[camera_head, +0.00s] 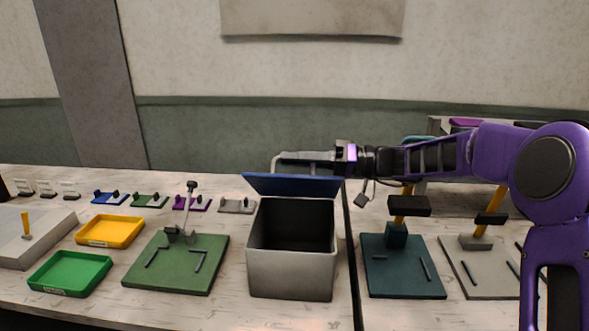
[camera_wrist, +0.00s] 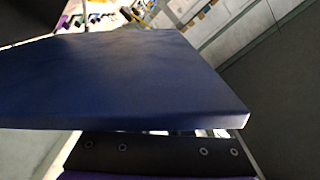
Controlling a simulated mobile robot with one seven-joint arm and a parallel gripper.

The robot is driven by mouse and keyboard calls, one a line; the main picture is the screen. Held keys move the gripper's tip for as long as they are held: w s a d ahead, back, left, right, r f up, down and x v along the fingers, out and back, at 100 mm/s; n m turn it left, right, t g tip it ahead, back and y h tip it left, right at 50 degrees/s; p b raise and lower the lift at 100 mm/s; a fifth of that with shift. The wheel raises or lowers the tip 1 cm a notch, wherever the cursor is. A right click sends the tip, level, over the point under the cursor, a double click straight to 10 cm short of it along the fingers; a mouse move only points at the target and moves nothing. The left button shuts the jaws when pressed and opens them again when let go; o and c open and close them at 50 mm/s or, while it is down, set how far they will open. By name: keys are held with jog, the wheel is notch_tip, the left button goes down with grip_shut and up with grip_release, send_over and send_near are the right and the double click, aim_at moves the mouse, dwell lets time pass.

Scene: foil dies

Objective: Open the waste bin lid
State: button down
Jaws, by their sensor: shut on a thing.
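The waste bin (camera_head: 291,272) is a grey square box on the table, with its dark inside showing from the front. Its blue lid (camera_head: 292,186) is raised and tilted up at the back of the opening. My gripper (camera_head: 308,158) is at the lid's upper edge, shut on the lid, coming in from the right. The exact grip point is hard to make out behind the lid. In the wrist view the blue lid (camera_wrist: 125,80) fills the middle and hides the fingertips; my dark gripper mount shows below it.
A green fixture board (camera_head: 160,277) stands left of the bin, with yellow (camera_head: 110,231) and green (camera_head: 70,273) trays farther left. A dark teal fixture board (camera_head: 402,283) and a grey one (camera_head: 478,287) stand to the right, under my arm. Small coloured blocks line the back left.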

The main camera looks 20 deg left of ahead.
jog(key=shift+w+a+r, duration=0.1)
jog(key=shift+w+r, duration=0.1)
jog(key=shift+w, duration=0.1)
jog(key=c, duration=0.9)
grip_release()
jog(key=v, duration=0.7)
jog(key=shift+d, duration=0.25)
